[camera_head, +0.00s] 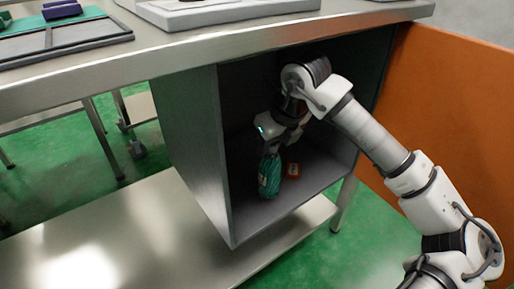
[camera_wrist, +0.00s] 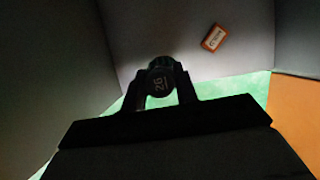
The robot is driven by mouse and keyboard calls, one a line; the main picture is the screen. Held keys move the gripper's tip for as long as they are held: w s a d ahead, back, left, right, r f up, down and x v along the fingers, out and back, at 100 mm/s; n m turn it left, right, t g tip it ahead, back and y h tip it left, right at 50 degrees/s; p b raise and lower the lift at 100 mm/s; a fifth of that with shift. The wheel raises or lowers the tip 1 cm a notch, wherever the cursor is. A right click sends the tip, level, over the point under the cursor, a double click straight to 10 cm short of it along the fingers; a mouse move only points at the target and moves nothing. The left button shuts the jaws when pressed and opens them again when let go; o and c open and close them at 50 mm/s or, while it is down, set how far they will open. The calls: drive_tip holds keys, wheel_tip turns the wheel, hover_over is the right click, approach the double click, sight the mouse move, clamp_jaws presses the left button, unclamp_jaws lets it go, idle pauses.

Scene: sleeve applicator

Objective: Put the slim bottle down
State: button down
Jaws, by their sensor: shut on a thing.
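The slim bottle (camera_head: 269,176) is teal with a dark pattern and stands roughly upright inside the open grey cabinet (camera_head: 193,150) under the bench. My gripper (camera_head: 271,148) is above it and shut on its top end. The lower part of the bottle is hidden there. In the head view its base is close to the cabinet floor; I cannot tell whether it touches.
A small orange box (camera_head: 293,170) lies on the cabinet floor right of the bottle; it also shows in the wrist view (camera_wrist: 214,37). An orange door panel (camera_head: 455,110) stands open at the right. Cabinet walls are close around my arm. A steel shelf (camera_head: 130,230) lies below.

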drive_tip(key=w+a+f+b, duration=0.3)
drive_tip(key=w, duration=0.1)
drive_tip(key=shift+w+f, duration=0.2)
drive_tip(key=shift+f, duration=0.05)
drive_tip(key=shift+a, duration=0.1)
drive_tip(key=shift+f, duration=0.15)
drive_tip(key=c, duration=1.1)
unclamp_jaws()
drive_tip(key=shift+o, duration=0.2)
drive_tip(key=p+v, duration=0.3)
drive_tip(key=v, duration=0.3)
drive_tip(key=s+d+p, duration=0.1)
drive_tip(key=s+d, duration=0.6)
drive_tip(key=s, duration=0.2)
drive_tip(key=shift+s+f, duration=0.25)
drive_tip(key=shift+f, duration=0.1)
